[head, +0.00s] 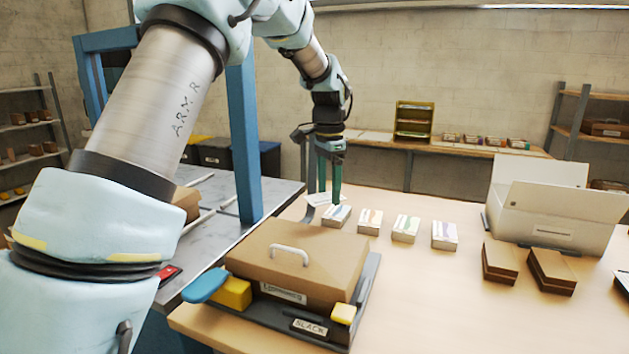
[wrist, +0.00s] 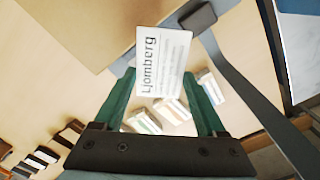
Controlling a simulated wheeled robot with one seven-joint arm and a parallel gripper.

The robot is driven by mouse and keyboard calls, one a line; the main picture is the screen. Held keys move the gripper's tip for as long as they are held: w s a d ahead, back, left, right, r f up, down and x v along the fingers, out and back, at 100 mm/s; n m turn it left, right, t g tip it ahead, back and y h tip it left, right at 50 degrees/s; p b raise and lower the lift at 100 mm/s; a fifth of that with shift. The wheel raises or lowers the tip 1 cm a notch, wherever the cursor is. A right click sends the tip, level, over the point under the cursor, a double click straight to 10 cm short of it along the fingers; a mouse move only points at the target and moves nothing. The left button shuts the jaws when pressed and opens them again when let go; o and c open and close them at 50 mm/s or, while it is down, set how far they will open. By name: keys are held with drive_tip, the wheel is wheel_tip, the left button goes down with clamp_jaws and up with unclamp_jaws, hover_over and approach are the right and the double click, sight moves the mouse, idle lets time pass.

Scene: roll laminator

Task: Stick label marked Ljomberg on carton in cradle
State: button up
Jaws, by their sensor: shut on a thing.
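The brown carton (head: 300,255) with a white handle sits in the dark cradle (head: 362,300). My gripper (head: 329,198) hangs behind the carton, above the table. Its green jaws are shut on a white label (wrist: 165,60), which reads Ljomberg in the wrist view; the label also shows as a pale sheet in the head view (head: 322,200). The carton's brown surface (wrist: 65,25) fills the upper left of the wrist view, and the label's edge appears near it. Whether they touch cannot be told.
The cradle has a blue lever (head: 206,285), yellow blocks (head: 235,294) and a plate reading SLACK (head: 309,327). Several small label stacks (head: 405,229) line the table behind. A white open box (head: 545,222) and brown cartons (head: 500,261) stand right. A blue post (head: 243,150) stands left.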

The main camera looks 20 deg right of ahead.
drive_tip(key=s+a+r+m+p, duration=0.3)
drive_tip(key=s+a+m+p, duration=0.15)
drive_tip(key=s+m, duration=0.45)
drive_tip(key=b, duration=0.5)
hover_over(322, 241)
drive_tip(key=shift+m, duration=0.3)
wheel_tip(322, 241, down, 6)
drive_tip(key=shift+r, duration=0.2)
drive_tip(key=shift+f+b, duration=0.45)
drive_tip(key=shift+f, duration=0.55)
drive_tip(key=shift+r, duration=0.1)
drive_tip(key=o, duration=1.2)
drive_tip(key=shift+o, duration=0.2)
drive_tip(key=shift+p, duration=0.3)
